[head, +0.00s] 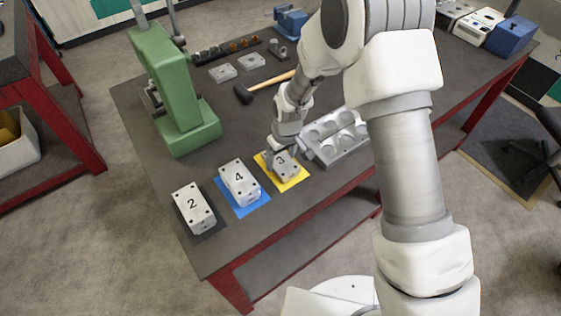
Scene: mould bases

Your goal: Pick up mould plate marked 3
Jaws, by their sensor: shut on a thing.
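The mould plate marked 3 (286,167) is a grey block on the yellow mat (299,181), near the front edge of the dark workbench. My gripper (273,147) reaches down to it from above and is shut on it, at its upper left side. The fingertips are small and partly hidden by my wrist. The plate appears at or very near the mat; I cannot tell if it is lifted. The plate marked 4 (240,182) lies on a blue mat (243,212), and the plate marked 2 (193,208) lies on a dark mat to the left.
A grey tray with round hollows (335,137) stands close to the right of plate 3. A green press (175,90) stands at the left. A hammer (263,88), two grey plates (223,72) and a blue vise (291,22) lie farther back. Bare bench shows behind plate 4.

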